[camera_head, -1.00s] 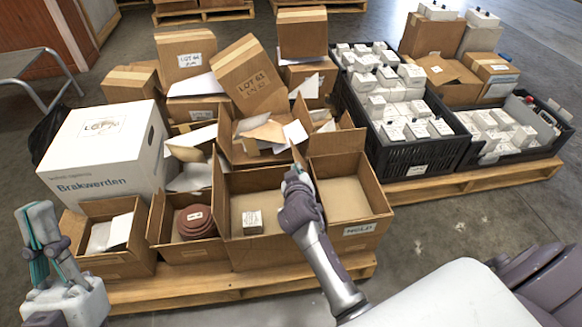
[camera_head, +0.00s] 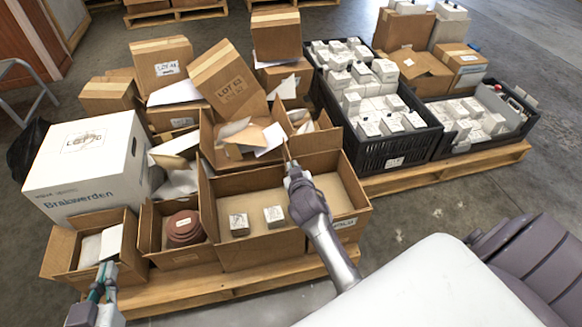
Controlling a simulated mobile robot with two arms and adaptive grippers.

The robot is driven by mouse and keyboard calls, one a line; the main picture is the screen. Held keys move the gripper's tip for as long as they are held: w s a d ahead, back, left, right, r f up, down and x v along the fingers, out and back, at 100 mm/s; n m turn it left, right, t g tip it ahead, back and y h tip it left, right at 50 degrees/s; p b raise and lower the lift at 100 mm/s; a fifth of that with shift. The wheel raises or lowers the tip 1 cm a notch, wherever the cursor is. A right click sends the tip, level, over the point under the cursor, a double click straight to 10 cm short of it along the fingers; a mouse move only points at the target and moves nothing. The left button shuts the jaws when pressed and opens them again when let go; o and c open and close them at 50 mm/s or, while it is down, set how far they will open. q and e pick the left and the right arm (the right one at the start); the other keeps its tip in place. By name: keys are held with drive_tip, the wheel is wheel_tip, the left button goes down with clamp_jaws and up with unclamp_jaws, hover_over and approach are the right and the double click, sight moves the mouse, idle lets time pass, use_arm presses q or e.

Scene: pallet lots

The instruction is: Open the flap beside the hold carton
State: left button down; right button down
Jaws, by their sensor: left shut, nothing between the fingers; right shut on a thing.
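The hold carton (camera_head: 347,224) is at the front right of the near pallet, its label partly hidden by my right forearm. The open carton (camera_head: 240,255) beside it on the left holds two small white-labelled boxes, (camera_head: 238,222) and (camera_head: 273,215). My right gripper (camera_head: 290,164) is shut on the thin edge of a cardboard flap (camera_head: 286,150) above the back of these cartons. My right arm hides the divide between them. My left gripper (camera_head: 106,272) is shut and empty, low at the left, in front of the small left carton (camera_head: 62,262).
A white box (camera_head: 85,165) stands at the left. Opened cartons with loose paper crowd the back, including a tilted lot carton (camera_head: 228,84). Black crates (camera_head: 398,150) of white boxes stand on the right pallet. Bare floor (camera_head: 430,205) lies at the right.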

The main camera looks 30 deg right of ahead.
drive_tip(key=shift+d, duration=0.2)
drive_tip(key=c, duration=1.4)
unclamp_jaws()
drive_tip(key=shift+o, duration=0.2)
drive_tip(key=shift+a, duration=0.15)
drive_tip(key=shift+s+a, duration=0.1)
drive_tip(key=shift+s, duration=0.2)
drive_tip(key=v, duration=1.1)
drive_tip(key=shift+s, duration=0.15)
drive_tip(key=shift+r, duration=0.15)
